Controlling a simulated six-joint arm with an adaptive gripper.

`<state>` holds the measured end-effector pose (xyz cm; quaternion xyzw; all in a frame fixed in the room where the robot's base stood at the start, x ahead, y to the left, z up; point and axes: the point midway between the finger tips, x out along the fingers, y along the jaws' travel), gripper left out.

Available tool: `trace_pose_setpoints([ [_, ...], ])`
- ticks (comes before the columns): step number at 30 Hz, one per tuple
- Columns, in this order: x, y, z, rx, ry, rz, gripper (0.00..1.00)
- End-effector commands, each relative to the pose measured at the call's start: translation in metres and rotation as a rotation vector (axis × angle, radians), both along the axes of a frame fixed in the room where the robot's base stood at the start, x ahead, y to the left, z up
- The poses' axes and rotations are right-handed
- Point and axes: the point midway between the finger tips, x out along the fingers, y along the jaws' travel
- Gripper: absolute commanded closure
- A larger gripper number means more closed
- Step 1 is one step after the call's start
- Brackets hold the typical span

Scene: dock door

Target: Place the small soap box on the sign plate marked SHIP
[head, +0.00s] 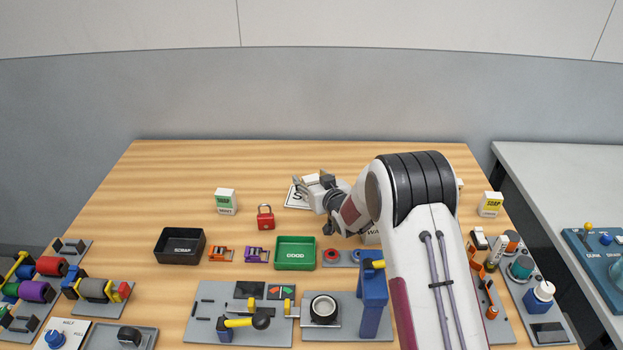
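A white plate (291,199) with a black border lies towards the back of the wooden table; only an "S" of its lettering shows. My gripper (304,184) is over this plate and covers much of it. Its fingers are small and blend with a pale grey shape there, so I cannot tell whether they are open or hold something. A white box with a green SOAP label (226,201) stands upright to the left of the plate. A white box with a yellow SOAP label (490,204) stands at the right table edge. I cannot tell their sizes apart reliably.
A red padlock (265,217), black SCRAP tray (180,246) and green GOOD tray (295,253) stand nearer. A box lettered "WA" (371,236) is partly behind my arm. Tool boards fill the front and right. The back left of the table (190,170) is clear.

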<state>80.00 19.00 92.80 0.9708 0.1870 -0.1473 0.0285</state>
Motion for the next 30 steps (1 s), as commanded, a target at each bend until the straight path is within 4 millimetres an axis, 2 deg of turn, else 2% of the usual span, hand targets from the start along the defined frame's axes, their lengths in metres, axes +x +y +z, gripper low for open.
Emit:
trace_pose_setpoints([
  [14, -0.004, -0.002, 0.005, 0.000, 0.000, 0.000, 0.50],
  [30, -0.044, -0.018, 0.018, 0.000, 0.000, -0.001, 0.50],
])
